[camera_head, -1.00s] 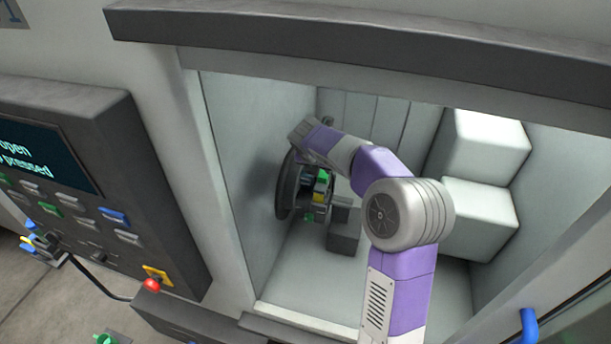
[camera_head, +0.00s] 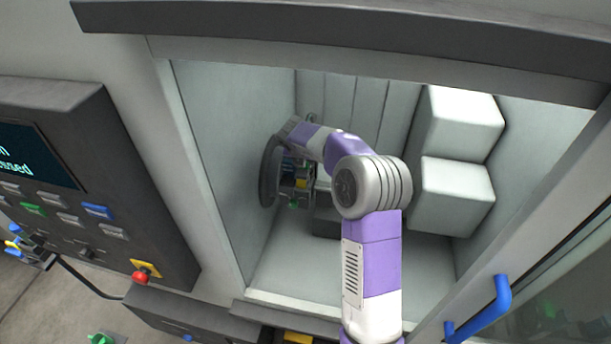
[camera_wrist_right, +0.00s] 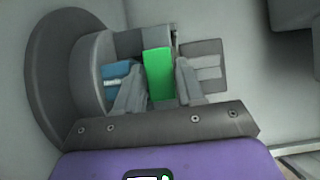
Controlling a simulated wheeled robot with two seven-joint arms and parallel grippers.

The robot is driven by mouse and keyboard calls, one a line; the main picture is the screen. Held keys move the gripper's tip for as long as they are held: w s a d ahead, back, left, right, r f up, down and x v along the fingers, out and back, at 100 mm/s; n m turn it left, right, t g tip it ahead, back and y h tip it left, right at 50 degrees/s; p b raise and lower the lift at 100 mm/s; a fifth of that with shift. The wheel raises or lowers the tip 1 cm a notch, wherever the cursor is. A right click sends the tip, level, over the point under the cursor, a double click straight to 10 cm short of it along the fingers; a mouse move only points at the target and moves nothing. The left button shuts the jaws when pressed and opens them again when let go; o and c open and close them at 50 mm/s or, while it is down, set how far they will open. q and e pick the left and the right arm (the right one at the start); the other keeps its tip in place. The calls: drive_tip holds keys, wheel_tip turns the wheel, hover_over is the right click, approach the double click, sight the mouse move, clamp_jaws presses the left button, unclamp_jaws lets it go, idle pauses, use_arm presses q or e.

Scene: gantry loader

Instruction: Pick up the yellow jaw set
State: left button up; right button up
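In the head view, a small yellow piece (camera_head: 302,183) shows at the round chuck (camera_head: 268,172) on the left wall of the open enclosure, with blue and green pieces beside it. Another yellow item (camera_head: 298,337) shows partly at the bottom edge, below the sill. I cannot tell which is the jaw set. My right arm reaches into the enclosure, its gripper at the chuck. In the right wrist view, the right gripper (camera_wrist_right: 160,88) has its fingers on either side of a green block (camera_wrist_right: 158,72); whether they clamp it is unclear. A blue block (camera_wrist_right: 117,74) is left of them.
White stepped blocks (camera_head: 458,195) stand at the enclosure's right. A dark lintel (camera_head: 330,40) crosses above the opening. A blue handle (camera_head: 490,310) is on the door at the right. A control panel (camera_head: 80,190) with a red button (camera_head: 140,277) stands at the left.

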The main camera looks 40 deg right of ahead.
clamp_jaws()
drive_tip(key=shift+r, duration=0.2)
wheel_tip(320, 180, up, 23)
drive_tip(key=p, duration=0.9)
idle(0.6)
drive_tip(key=shift+f, duration=0.15)
idle(0.4)
